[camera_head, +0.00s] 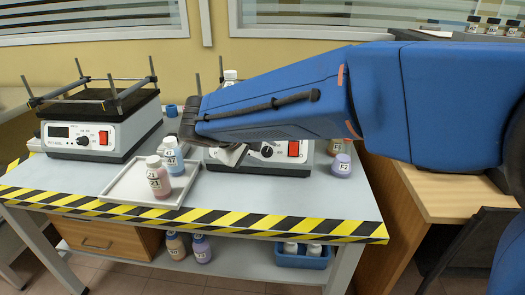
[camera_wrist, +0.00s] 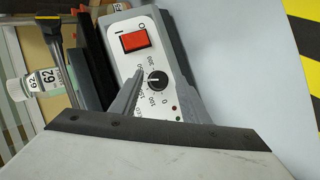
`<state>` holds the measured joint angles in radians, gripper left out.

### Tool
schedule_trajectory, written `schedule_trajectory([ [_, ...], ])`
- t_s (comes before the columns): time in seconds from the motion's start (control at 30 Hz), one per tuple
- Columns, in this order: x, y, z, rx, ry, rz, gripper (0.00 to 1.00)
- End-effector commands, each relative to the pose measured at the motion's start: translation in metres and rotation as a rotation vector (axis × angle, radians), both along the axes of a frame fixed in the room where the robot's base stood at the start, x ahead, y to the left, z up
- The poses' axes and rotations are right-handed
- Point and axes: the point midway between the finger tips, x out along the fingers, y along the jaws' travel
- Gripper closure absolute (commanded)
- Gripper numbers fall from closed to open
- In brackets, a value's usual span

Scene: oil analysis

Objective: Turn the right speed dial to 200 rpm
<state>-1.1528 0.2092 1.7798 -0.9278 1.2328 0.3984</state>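The right speed dial (camera_wrist: 157,81) is a black knob on a white panel with a printed number scale around it. It also shows in the head view (camera_head: 267,151), on the right device's front, left of the red switch (camera_head: 293,148). The knob's exact setting is too small to read surely. My gripper (camera_wrist: 160,77) is open, with one grey finger on each side of the knob in the wrist view. Whether the fingers touch it, I cannot tell. In the head view my gripper (camera_head: 232,155) is at the device's front, and my arm hides much of the device.
A left shaker (camera_head: 85,135) with its own dial stands at the back left. A white tray (camera_head: 125,186) with bottles lies left of my gripper. A purple bottle (camera_head: 342,166) stands right of the device. Striped tape (camera_head: 200,217) marks the table's front edge.

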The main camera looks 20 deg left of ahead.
Motion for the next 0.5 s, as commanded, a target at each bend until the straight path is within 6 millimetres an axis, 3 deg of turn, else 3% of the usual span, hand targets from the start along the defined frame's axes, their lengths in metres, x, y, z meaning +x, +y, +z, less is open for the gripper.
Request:
schedule_trajectory([
  [0.27,-0.002,0.001,0.003,0.002,-0.002,0.002,0.58],
  [0.5,-0.025,0.010,0.024,0.004,-0.003,0.004,0.58],
])
